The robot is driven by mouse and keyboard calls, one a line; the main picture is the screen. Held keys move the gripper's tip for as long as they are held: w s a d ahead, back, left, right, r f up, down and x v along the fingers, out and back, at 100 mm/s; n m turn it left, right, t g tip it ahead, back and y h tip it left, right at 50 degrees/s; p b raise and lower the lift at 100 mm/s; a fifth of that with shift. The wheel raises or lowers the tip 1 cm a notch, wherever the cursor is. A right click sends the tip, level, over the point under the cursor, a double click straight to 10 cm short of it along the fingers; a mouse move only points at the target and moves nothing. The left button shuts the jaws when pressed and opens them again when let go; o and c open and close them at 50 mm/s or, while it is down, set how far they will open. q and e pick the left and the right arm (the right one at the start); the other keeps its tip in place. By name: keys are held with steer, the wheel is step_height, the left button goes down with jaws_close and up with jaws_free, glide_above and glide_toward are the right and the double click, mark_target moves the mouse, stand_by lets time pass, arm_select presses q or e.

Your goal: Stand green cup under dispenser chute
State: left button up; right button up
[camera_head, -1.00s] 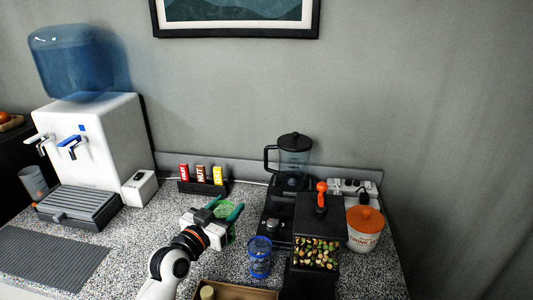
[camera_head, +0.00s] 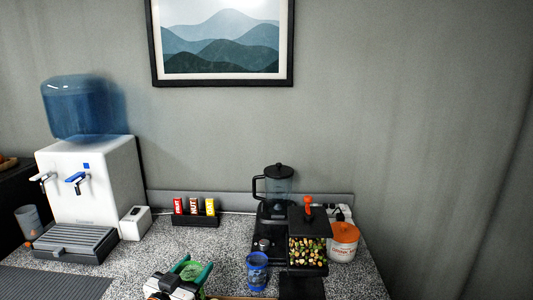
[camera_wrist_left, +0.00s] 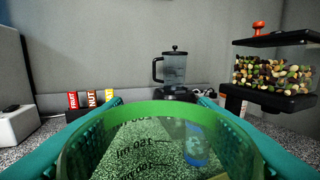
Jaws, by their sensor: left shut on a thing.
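My left gripper (camera_head: 190,275) is shut on the green cup (camera_head: 192,268), at the bottom of the head view. In the left wrist view the clear green cup (camera_wrist_left: 160,112) fills the foreground between the teal fingers, its rim up. The dispenser (camera_head: 308,246) is a black unit with a clear bin of mixed nuts and an orange knob; it stands right of the gripper, apart from the cup. In the left wrist view the dispenser's bin (camera_wrist_left: 275,72) is at upper right, with a dark chute below it. My right gripper is not in view.
A blue cup (camera_head: 257,271) stands between the green cup and the dispenser. A blender (camera_head: 278,187) stands behind, and an orange-lidded tub (camera_head: 343,240) is to the right. A bar rack (camera_head: 195,219) and water cooler (camera_head: 90,185) are left. Speckled counter (camera_head: 215,245) is clear behind the gripper.

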arm_select(q)
steer(key=shift+n+y, duration=0.3)
steer(key=shift+y, duration=0.2)
steer(key=s+f, duration=0.1)
steer(key=s+d+f, duration=0.1)
steer(key=s+f, duration=0.1)
steer(key=shift+d, duration=0.15)
steer(key=s+a+f+n+y, duration=0.1)
steer(key=s+y, duration=0.1)
steer(key=s, duration=0.7)
steer(key=s+a+n+t+y, duration=0.1)
steer(key=s+a+n+y, duration=0.1)
steer(key=s, duration=0.7)
steer(key=shift+f+y, duration=0.4)
steer(key=shift+y, duration=0.4)
